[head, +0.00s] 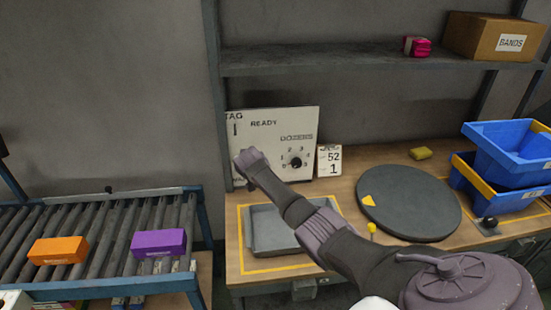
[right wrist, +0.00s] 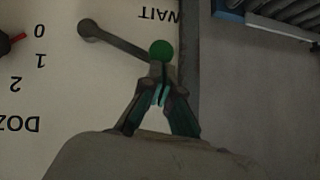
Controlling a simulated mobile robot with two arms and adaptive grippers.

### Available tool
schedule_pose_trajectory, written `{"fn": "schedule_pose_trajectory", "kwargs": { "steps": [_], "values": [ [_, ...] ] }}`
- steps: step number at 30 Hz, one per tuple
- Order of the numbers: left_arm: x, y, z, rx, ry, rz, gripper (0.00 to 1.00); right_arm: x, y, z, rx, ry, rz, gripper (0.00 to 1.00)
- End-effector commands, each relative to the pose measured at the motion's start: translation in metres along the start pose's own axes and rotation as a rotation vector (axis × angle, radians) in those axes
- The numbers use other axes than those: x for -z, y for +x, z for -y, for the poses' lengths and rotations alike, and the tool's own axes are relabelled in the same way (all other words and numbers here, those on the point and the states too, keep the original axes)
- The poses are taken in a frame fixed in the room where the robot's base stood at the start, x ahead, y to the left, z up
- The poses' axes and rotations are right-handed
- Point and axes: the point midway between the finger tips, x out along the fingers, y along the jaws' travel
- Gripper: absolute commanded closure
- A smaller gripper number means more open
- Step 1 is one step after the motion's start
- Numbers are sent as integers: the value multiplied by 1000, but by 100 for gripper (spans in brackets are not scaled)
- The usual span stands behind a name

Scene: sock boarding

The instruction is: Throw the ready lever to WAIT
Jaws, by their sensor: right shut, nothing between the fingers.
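The white panel (head: 300,122) stands at the back of the bench, with READY printed near its top and a DOZENS dial (head: 296,162). In the right wrist view the panel is upside down. The grey lever (right wrist: 120,42) runs from its round pivot to a green knob (right wrist: 161,50), and the word WAIT (right wrist: 157,15) is printed above the knob in that picture. My right gripper (right wrist: 160,92) is shut and empty, its fingers just below the knob; whether they touch it I cannot tell. In the head view my right gripper (head: 245,160) hides the lever. My left gripper is not in view.
A metal tray (head: 262,228), a dark round turntable (head: 409,203) and blue bins (head: 508,150) are on the bench. A card reading 52 and 1 (head: 329,161) stands beside the panel. A roller conveyor (head: 110,222) with orange and purple boxes is at left.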

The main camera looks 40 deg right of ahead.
Motion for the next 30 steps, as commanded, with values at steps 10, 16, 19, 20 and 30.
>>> {"fn": "schedule_pose_trajectory", "kwargs": {
  "steps": [10,16,19,20,30],
  "values": [
    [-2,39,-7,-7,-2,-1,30,-25,21,11,-166,-195,-1,100],
    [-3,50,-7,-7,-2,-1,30,-30,26,12,-170,-196,-1,100],
    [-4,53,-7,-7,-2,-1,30,-32,28,12,-169,-196,-1,100],
    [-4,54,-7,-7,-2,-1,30,-32,28,12,-169,-196,-1,100],
    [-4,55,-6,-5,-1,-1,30,-34,29,13,-169,-195,3,100]
  ]
}}
